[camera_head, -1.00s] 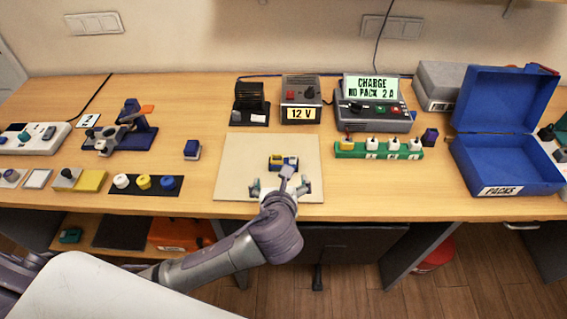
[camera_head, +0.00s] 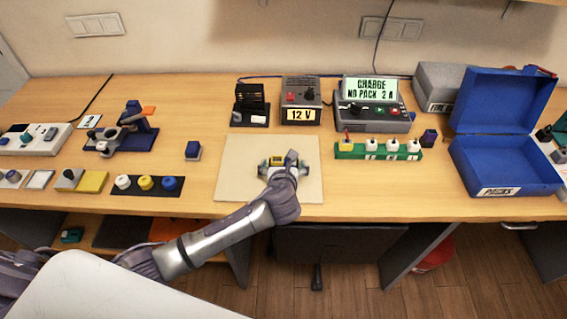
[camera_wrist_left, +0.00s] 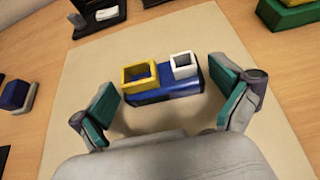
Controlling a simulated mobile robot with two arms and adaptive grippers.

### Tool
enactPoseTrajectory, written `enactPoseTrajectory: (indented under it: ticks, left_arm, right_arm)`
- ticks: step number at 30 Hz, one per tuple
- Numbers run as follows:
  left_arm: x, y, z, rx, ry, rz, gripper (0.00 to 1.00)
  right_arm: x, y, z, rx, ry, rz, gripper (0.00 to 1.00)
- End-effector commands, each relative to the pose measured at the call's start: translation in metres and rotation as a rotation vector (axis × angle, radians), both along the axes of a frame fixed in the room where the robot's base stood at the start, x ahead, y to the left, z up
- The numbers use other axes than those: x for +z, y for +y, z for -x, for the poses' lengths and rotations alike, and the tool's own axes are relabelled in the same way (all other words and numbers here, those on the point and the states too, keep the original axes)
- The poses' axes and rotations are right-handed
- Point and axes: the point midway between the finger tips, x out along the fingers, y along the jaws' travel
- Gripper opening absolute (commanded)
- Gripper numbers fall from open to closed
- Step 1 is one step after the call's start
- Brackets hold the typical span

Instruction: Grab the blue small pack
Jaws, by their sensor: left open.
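The blue small pack (camera_wrist_left: 165,85) lies on the cream mat (camera_wrist_left: 75,75) between the fingers of my left gripper. It is a blue block with a yellow square socket and a white square socket on top. In the head view the pack (camera_head: 277,161) is mostly hidden by my left gripper (camera_head: 277,165). In the left wrist view my left gripper (camera_wrist_left: 170,105) is open, with green finger pads to either side of the pack and a visible gap on each side. My right gripper is not in view.
A small dark blue block (camera_head: 193,150) stands left of the mat. Behind the mat are a 12 V supply (camera_head: 301,98) and a charger (camera_head: 373,112). A green strip with several plugs (camera_head: 378,153) lies right. An open blue case (camera_head: 505,165) stands farther right.

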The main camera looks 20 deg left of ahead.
Motion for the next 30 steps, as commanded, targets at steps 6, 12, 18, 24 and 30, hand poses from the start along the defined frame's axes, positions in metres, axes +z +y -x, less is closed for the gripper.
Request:
enactPoseTrajectory:
  ticks: [6, 12, 18, 24, 30]
  left_arm:
    - [-0.0061, 0.0031, -0.0115, 0.0, -0.001, 0.002, 1.0]
    - [-0.006, 0.003, -0.0112, 0.0, -0.001, 0.002, 0.93]
    - [-0.0061, 0.0032, -0.011, 0.0, 0.0, 0.001, 0.6]
    - [-0.0058, 0.0032, -0.0111, 0.0, 0.0, 0.001, 0.47]
    - [-0.0024, 0.0032, -0.0114, 0.0, -0.002, 0.002, 0.47]
  right_arm:
    - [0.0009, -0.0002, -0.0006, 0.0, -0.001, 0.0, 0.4]
    - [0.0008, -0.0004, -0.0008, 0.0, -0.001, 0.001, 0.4]
    - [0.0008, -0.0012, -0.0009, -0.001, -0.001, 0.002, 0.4]
    - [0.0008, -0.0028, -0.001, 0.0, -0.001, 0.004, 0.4]
    - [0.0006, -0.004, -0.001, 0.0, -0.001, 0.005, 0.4]
